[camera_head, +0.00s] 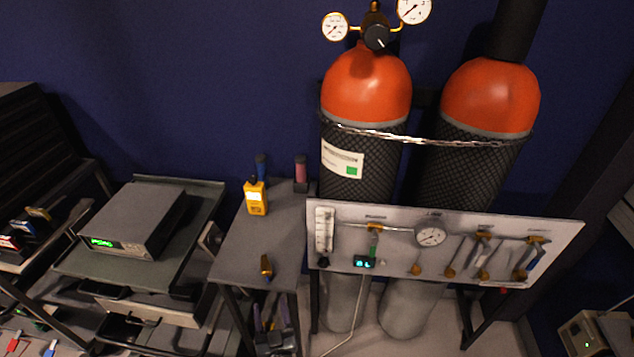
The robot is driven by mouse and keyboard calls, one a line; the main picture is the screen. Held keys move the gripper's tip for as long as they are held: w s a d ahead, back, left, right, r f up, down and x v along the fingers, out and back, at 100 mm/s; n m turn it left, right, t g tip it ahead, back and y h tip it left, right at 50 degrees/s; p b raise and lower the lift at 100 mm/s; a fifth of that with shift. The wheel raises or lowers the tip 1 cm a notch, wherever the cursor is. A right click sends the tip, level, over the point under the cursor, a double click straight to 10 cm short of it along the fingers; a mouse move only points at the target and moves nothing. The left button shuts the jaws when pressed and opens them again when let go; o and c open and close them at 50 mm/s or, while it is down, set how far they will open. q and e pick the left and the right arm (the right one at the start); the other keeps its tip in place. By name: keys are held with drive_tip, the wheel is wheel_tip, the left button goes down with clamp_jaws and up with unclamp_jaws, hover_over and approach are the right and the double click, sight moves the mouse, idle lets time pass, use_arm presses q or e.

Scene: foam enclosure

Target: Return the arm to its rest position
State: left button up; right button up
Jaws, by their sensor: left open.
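Most of the left arm is hidden or out of frame. My right gripper is not in view.
A yellow handheld meter (256,198) stands on the side table. A grey instrument (137,219) sits on a cart at left. Two orange-topped cylinders (366,88) stand chained behind a gauge panel (390,262). A small box (590,335) is at lower right.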

use_arm(q)
drive_tip(key=s+a+f+m+g+h+p, duration=0.1)
drive_tip(key=s+a+f+g+h+p, duration=0.15)
drive_tip(key=s+a, duration=0.75)
drive_tip(key=s+d+r+m+g+h, duration=0.25)
drive_tip(key=s+g, duration=0.35)
drive_tip(key=s, duration=0.3)
drive_tip(key=s+d+r+m+g+h, duration=0.1)
drive_tip(key=s+r+m+g+h, duration=0.1)
drive_tip(key=s+r+g, duration=0.45)
drive_tip(key=w+p+v, duration=0.3)
drive_tip(key=p+v, duration=1.4)
drive_tip(key=p, duration=0.2)
drive_tip(key=w+d+r+p+v, duration=0.1)
drive_tip(key=w+p+v, duration=0.2)
drive_tip(key=p+v, duration=1.4)
drive_tip(key=shift+r+t+p, duration=0.3)
drive_tip(key=shift+r+p, duration=0.4)
drive_tip(key=shift+p, duration=0.45)
